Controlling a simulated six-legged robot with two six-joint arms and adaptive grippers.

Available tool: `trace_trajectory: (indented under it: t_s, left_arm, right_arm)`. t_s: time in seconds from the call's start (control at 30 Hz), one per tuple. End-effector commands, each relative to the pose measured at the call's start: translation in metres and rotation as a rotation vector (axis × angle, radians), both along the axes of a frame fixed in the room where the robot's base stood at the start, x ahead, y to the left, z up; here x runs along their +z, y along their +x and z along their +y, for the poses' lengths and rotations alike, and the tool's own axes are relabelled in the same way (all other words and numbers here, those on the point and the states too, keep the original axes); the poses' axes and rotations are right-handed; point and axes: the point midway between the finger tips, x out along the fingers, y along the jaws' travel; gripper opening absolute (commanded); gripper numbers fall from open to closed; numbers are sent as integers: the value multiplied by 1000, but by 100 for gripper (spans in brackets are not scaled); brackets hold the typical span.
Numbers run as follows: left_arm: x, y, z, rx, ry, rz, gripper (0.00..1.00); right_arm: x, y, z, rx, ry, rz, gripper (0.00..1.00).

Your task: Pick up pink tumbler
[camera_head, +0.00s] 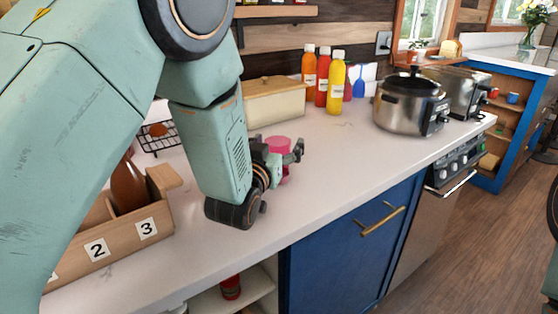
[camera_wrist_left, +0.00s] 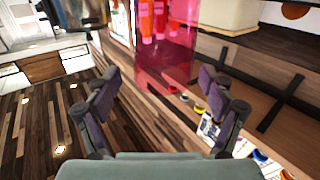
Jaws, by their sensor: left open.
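The pink tumbler (camera_head: 279,141) stands on the white counter, partly hidden behind my left gripper in the head view. In the left wrist view the tumbler (camera_wrist_left: 165,45) is see-through pink, ahead of the fingers and toward the right finger. My left gripper (camera_head: 298,152) is at the tumbler's near side, low over the counter. In the wrist view the left gripper (camera_wrist_left: 158,82) has its fingers spread wide with nothing held between them. I cannot tell whether a finger touches the tumbler. My right gripper is not in view.
A cream bread box (camera_head: 275,102) stands behind the tumbler, with orange, red and yellow bottles (camera_head: 336,85) to its right. A steel pot (camera_head: 408,103) stands farther right. A numbered wooden box (camera_head: 120,240) is at left. Counter right of the gripper is clear.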

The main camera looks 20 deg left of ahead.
Motion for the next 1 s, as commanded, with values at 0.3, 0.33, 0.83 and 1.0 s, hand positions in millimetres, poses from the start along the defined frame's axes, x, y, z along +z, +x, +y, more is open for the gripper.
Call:
trace_trajectory:
  t_s: [0.3,0.33,0.83,1.0]
  left_arm:
    - [0,13,0,1,0,0,82]
    - [0,13,0,1,0,0,82]
    - [0,13,0,1,0,0,43]
    - [0,13,0,1,0,-1,28]
  right_arm:
    - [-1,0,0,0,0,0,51]
    - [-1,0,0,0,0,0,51]
    - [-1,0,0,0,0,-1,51]
    - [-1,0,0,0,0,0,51]
